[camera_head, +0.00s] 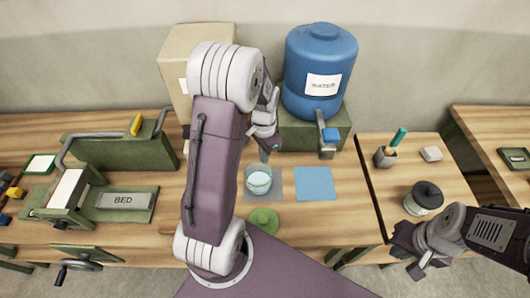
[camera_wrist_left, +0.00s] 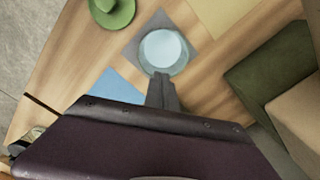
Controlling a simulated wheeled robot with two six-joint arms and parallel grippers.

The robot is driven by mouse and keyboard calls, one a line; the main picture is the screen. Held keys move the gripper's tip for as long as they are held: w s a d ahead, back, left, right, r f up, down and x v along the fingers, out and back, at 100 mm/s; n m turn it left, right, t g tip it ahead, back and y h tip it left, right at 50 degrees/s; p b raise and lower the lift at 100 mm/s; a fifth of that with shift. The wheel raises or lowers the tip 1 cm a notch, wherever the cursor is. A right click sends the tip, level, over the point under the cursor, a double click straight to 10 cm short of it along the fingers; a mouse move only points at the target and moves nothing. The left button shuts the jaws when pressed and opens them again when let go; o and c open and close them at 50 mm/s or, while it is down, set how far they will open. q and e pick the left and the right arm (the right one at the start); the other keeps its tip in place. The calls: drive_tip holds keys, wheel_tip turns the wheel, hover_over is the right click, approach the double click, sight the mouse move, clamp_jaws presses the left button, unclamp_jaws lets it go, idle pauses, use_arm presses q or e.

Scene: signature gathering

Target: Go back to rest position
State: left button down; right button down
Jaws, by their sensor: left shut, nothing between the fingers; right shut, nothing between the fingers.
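My left gripper (camera_head: 265,152) is shut and empty in the head view, just behind and above a clear cup of pale blue liquid (camera_head: 259,181). In the left wrist view its closed fingers (camera_wrist_left: 161,90) point toward the cup (camera_wrist_left: 163,48), which stands on a grey mat (camera_head: 275,184). I cannot tell whether the fingertips touch the cup. My left arm rises across the middle of the head view. My right gripper (camera_head: 418,268) is shut and empty at lower right, by the table's front edge, near a jar with a black lid (camera_head: 424,197).
A blue water container (camera_head: 319,72) stands on a green base behind the cup, with a box (camera_head: 188,55) to its left.

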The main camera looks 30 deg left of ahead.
use_arm(q)
drive_tip(key=s+d+f+n+t+b, duration=0.1)
drive_tip(key=s+d+n+b, duration=0.3)
drive_tip(key=s+d, duration=0.5)
drive_tip(key=shift+s+n, duration=0.35)
drive_tip(key=shift+n, duration=0.25)
drive_tip(key=shift+s+d, duration=0.15)
